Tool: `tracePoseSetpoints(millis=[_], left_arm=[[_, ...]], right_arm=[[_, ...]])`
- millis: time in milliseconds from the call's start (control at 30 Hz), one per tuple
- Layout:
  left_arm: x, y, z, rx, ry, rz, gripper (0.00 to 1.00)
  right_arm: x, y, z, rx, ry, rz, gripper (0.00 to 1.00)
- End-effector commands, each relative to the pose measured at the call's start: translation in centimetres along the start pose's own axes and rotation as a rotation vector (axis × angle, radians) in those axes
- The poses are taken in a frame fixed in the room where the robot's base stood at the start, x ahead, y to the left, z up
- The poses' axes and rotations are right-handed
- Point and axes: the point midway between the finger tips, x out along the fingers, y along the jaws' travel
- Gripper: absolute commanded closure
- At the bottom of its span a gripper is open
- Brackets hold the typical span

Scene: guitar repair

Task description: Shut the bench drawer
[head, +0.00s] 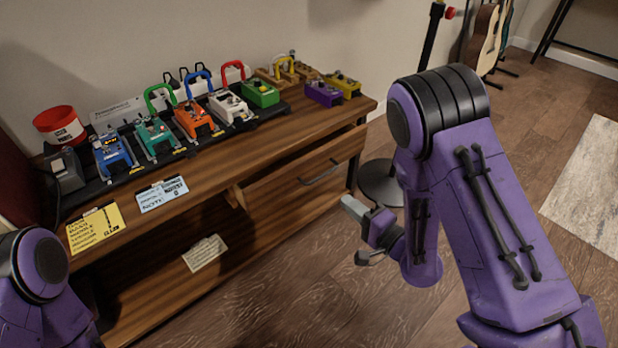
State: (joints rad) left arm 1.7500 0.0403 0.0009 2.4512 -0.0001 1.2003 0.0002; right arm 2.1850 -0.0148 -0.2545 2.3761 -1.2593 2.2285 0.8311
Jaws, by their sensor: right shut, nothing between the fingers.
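The bench drawer (300,182) is a brown wooden front with a dark bar handle (322,173), on the right part of the wooden bench (225,178). It stands out from the bench, partly open, with its left end showing. My right gripper (352,208) is shut and empty. In the picture it appears just below and right of the drawer front, apart from the handle. My left gripper is out of view; only part of my left arm shows at the lower left.
Several colourful pedals (194,118) stand in a row on the bench top. A red tub (60,127) is at its left end. Yellow (95,228) and blue (162,194) cards lie near the front edge. A stand with a round dark base (381,186) is right of the bench.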

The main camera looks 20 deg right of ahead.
Motion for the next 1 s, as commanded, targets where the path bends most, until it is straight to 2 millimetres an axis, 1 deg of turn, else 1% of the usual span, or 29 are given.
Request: tracePoseSetpoints(millis=[67, 167, 267, 600, 700, 833, 1000], left_arm=[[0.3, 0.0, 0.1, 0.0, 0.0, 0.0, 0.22], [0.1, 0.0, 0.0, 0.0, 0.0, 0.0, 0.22], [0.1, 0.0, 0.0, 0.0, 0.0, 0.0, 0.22], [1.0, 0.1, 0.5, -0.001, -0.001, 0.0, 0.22], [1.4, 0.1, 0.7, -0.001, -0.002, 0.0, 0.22], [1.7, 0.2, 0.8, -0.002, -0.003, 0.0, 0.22], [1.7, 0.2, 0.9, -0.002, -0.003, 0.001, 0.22]], right_arm=[[0.5, -0.9, 0.0, 0.049, -0.025, -0.041, 1.0], [1.5, -1.3, 0.1, 0.062, -0.033, -0.05, 1.0], [3.3, -1.4, 0.2, 0.06, -0.032, -0.049, 1.0], [10.7, -1.5, 0.4, 0.06, -0.031, -0.047, 1.0], [12.4, -1.5, 0.4, 0.06, -0.029, -0.046, 1.0], [13.8, -1.6, 0.5, 0.059, -0.029, -0.045, 1.0], [14.3, -1.8, 0.4, 0.061, -0.028, -0.044, 1.0]])
